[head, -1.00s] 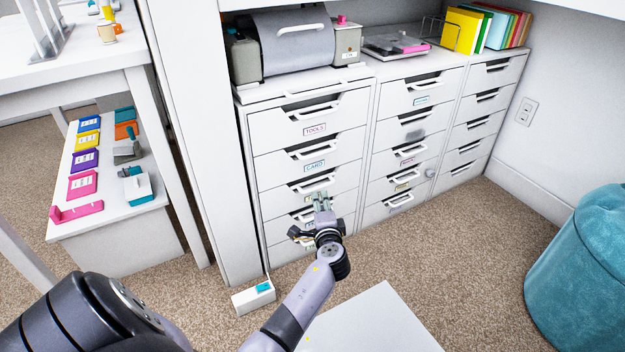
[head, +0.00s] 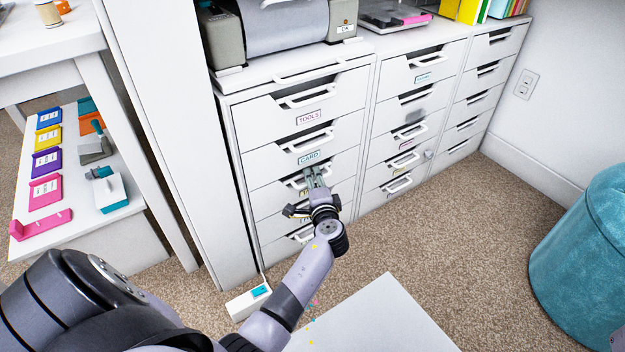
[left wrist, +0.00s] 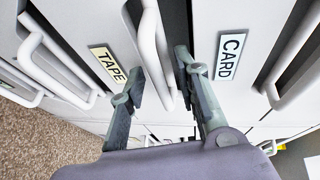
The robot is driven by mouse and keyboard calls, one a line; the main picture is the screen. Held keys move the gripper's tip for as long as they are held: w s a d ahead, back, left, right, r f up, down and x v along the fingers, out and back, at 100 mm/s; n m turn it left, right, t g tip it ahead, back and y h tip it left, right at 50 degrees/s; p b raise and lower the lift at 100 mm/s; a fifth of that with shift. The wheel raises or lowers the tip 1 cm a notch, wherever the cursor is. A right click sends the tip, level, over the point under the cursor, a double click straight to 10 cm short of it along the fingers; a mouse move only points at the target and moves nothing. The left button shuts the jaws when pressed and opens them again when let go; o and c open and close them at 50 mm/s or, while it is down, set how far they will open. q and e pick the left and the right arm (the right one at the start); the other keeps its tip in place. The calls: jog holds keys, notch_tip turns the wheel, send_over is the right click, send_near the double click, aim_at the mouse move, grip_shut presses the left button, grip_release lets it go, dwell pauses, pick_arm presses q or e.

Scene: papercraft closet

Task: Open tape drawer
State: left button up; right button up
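The tape drawer (head: 270,203) is the third one down in the left white cabinet column, below the drawer labelled CARD. It looks shut. The TAPE label (left wrist: 108,66) shows in the left wrist view, with the drawer's white handle (left wrist: 153,38) beside it; in the head view my gripper partly hides both. My left gripper (head: 315,174) is at the drawer front. In the left wrist view its two fingers (left wrist: 158,68) are apart, one on each side of the handle. I cannot tell whether they touch it. My right gripper is not in view.
The CARD label (left wrist: 230,55) is close to one finger. A small white box (head: 248,302) stands on the carpet by the cabinet. A teal stool (head: 580,265) is at the right. Carpet in front of the other columns is clear.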

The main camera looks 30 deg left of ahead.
pick_arm(q)
jog(key=shift+c, duration=0.6)
jog(key=c, duration=0.5)
jog(key=shift+f, duration=0.1)
grip_shut()
jog(key=shift+f, duration=0.1)
